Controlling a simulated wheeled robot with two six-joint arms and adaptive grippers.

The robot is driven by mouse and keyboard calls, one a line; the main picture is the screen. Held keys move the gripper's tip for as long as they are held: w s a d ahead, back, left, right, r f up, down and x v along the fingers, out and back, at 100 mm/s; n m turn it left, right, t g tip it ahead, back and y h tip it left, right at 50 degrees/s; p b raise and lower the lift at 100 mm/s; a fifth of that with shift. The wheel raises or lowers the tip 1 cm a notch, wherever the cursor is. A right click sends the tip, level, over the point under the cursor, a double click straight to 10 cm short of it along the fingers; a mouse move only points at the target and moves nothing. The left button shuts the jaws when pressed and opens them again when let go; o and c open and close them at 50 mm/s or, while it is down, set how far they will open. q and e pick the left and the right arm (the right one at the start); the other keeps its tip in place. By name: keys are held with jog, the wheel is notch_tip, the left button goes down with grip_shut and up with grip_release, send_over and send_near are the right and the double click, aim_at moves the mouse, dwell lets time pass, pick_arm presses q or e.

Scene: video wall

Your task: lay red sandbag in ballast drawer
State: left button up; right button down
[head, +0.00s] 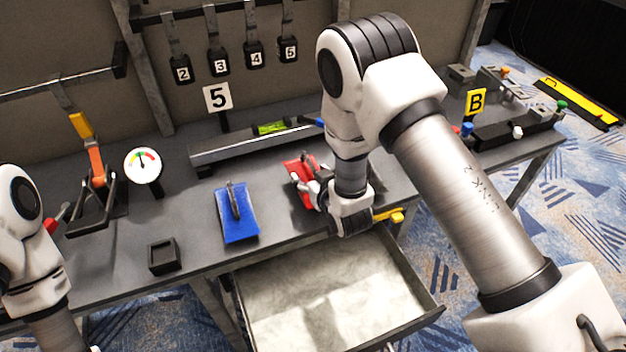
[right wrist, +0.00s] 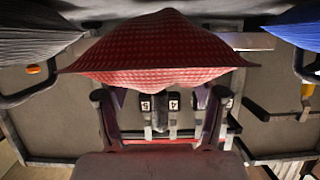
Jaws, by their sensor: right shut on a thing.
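The red sandbag (head: 301,180) is at the back side of my right gripper (head: 322,190), partly hidden by it and my arm. In the right wrist view the red sandbag (right wrist: 160,50) spreads across the two fingers of my right gripper (right wrist: 160,100), which is shut on it. I cannot tell whether the bag still touches the bench. The ballast drawer (head: 432,312) is pulled open below the bench front, with a pale, empty floor in view. Of my left arm only links show at the lower left; its gripper is out of view.
A blue sandbag (head: 237,212) lies on the bench (head: 190,225) left of the red one. A grey bag (right wrist: 35,45) shows in the right wrist view. A small black open box (head: 164,256), a gauge (head: 143,165) and a clamp (head: 97,180) stand left. A yellow handle (head: 390,215) is near the gripper.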

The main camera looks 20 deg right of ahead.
notch_tip(320, 180, down, 2)
jog(key=shift+f, duration=0.25)
jog(key=shift+c, duration=0.7)
grip_release()
jog(key=shift+s+f, duration=0.1)
